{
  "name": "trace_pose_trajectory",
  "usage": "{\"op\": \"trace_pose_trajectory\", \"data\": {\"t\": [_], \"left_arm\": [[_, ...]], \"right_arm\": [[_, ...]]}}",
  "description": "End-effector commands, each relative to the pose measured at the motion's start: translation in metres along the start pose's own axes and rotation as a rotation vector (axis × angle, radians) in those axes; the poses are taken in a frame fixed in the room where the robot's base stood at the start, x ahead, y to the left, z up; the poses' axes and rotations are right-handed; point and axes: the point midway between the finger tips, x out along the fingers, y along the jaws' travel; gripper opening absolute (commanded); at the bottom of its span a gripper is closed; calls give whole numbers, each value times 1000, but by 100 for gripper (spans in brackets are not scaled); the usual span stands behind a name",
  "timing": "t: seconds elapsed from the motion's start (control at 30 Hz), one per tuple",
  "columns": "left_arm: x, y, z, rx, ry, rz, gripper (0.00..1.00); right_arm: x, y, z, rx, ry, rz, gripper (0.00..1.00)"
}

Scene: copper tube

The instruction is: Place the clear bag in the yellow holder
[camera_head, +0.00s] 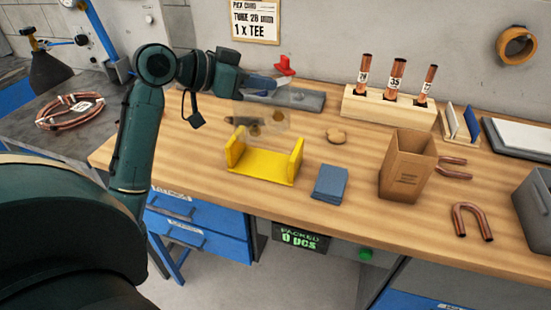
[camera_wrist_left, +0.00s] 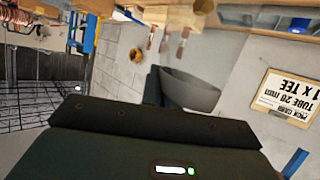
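The clear bag (camera_head: 262,121) is see-through and shows just behind the yellow holder (camera_head: 262,163), with darker shapes seen in or through it. The holder is a yellow tray with two raised ends, on the bench, with nothing seen in it. My left gripper (camera_head: 268,84) is above and behind the holder, close over the bag's upper edge. I cannot tell whether its fingers grip the bag. In the left wrist view a grey finger shape (camera_wrist_left: 190,90) shows, with a pale see-through patch above it. My right gripper is in neither view.
A grey device (camera_head: 295,99) with a red part lies behind the bag. Right of the holder are a blue folded cloth (camera_head: 330,182), a cardboard box (camera_head: 407,168), copper bends (camera_head: 472,222) and a wooden tube rack (camera_head: 388,107). The bench front left of the holder is clear.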

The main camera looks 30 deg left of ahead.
Motion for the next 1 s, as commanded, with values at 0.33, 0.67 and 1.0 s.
{"op": "trace_pose_trajectory", "data": {"t": [0.33, 0.67, 1.0], "left_arm": [[20, 3, 50, 3, -2, 25, 0], [35, 0, 85, 2, -1, 24, 0], [37, -1, 92, 7, -1, 22, 0]], "right_arm": [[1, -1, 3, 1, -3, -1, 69], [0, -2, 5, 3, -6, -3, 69], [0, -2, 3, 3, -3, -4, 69]]}}
